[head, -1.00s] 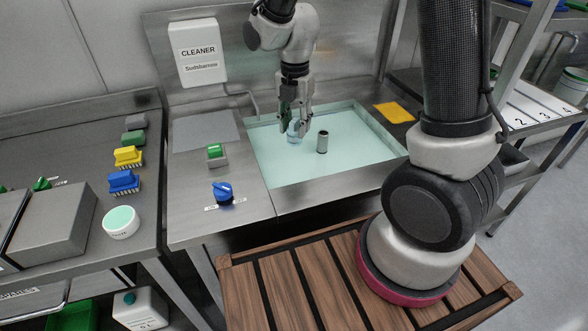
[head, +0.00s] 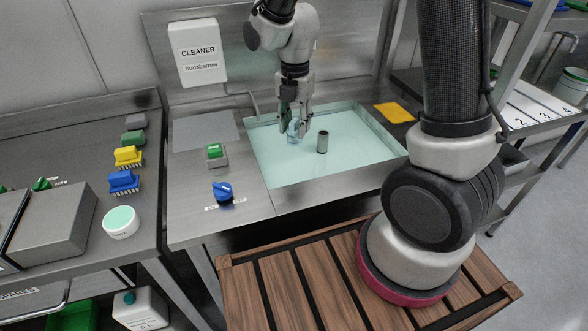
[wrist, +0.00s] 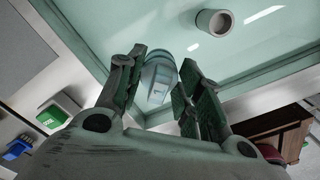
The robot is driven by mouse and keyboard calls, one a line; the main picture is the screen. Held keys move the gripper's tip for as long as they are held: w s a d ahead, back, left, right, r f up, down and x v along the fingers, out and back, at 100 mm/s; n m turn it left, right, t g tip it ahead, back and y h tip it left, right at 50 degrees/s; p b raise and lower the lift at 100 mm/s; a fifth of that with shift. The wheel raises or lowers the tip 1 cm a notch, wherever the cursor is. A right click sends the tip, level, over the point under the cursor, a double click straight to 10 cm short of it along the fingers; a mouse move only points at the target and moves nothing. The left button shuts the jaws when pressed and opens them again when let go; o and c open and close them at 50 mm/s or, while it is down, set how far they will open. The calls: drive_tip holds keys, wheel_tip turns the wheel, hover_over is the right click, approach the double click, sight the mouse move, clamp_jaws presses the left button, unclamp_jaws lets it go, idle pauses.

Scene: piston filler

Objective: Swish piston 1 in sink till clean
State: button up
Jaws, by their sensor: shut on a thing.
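The sink (head: 258,168) holds pale green, see-through liquid. My gripper (head: 295,132) is over its left part, with the fingertips down at the liquid. It is shut on piston 1 (wrist: 157,82), a pale bluish piece marked with a "1" in the wrist view. In the head view the piston (head: 293,131) shows small between the fingers, at the liquid. I cannot tell how deep it sits. A grey metal cylinder (head: 322,142) stands upright in the sink to the right of my gripper, apart from it; it also shows in the wrist view (wrist: 214,22).
Left of the sink are a green button (head: 214,151) and a blue knob (head: 222,191). A cleaner dispenser (head: 198,53) hangs on the back wall. A yellow cloth (head: 394,112) lies right of the sink. Brushes (head: 123,181) and a tub (head: 121,222) sit on the left bench.

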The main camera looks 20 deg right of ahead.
sight(295, 120)
drive_tip(key=shift+r, duration=2.05)
